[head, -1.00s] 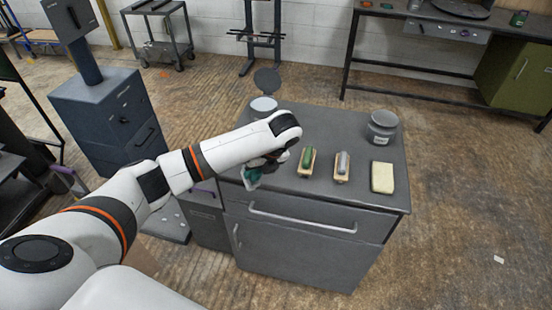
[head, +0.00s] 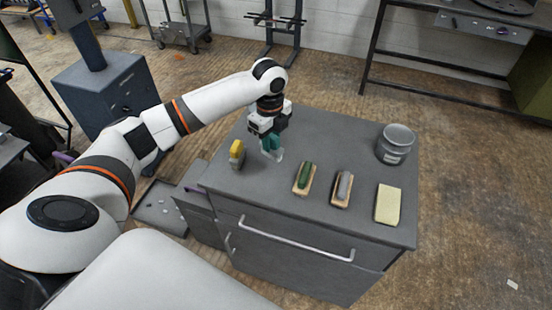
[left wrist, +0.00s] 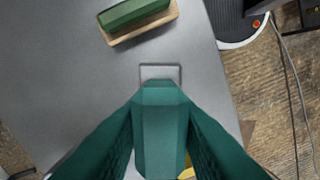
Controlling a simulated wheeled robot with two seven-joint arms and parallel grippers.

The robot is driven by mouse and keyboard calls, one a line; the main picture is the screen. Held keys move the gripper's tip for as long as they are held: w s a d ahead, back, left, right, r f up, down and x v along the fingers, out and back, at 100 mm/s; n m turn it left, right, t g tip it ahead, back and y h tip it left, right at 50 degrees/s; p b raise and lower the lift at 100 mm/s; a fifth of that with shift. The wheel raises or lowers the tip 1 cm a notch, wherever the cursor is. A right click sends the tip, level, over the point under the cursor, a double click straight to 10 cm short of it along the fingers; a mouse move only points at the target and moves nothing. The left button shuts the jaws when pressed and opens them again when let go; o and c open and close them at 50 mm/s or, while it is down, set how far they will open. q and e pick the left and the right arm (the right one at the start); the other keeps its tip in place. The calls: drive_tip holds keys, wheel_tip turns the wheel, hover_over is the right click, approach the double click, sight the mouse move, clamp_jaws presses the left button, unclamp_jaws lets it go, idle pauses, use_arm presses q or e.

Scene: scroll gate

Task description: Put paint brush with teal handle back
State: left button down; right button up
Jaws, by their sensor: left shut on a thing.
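My left gripper (head: 268,132) is shut on the paint brush with the teal handle (left wrist: 160,130), above the left part of the grey cabinet top (head: 325,150). In the left wrist view the teal handle fills the lower middle, with a grey part showing at its far end. In the head view the brush (head: 272,148) hangs below the gripper with its pale end down; I cannot tell whether that end touches the top. A yellow thing (head: 237,154) stands left of the brush, apart from it. My right gripper is not in view.
A green piece on a wooden base (head: 304,178), a similar grey piece (head: 342,188) and a cream block (head: 389,204) lie along the front right. A grey can (head: 396,145) stands at the back right. The middle back of the top is clear.

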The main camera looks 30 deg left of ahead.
sight(270, 157)
use_arm(q)
drive_tip(key=f, duration=0.1)
drive_tip(key=s+f, duration=0.1)
drive_tip(key=f, duration=0.1)
drive_tip(key=shift+f+p, duration=0.2)
drive_tip(key=shift+p, duration=0.1)
drive_tip(key=shift+w+f, duration=0.1)
drive_tip(key=shift+f, duration=0.2)
wheel_tip(270, 157, down, 3)
drive_tip(key=shift+w+f+p, duration=0.15)
drive_tip(key=shift+p, duration=0.2)
drive_tip(key=shift+f, duration=0.1)
drive_tip(key=c, duration=1.1)
unclamp_jaws()
drive_tip(key=shift+c, duration=0.2)
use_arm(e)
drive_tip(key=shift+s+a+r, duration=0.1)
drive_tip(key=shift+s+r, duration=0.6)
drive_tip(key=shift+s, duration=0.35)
use_arm(q)
drive_tip(key=shift+r, duration=0.5)
wheel_tip(270, 157, up, 11)
drive_tip(key=b, duration=0.2)
drive_tip(key=shift+b, duration=0.3)
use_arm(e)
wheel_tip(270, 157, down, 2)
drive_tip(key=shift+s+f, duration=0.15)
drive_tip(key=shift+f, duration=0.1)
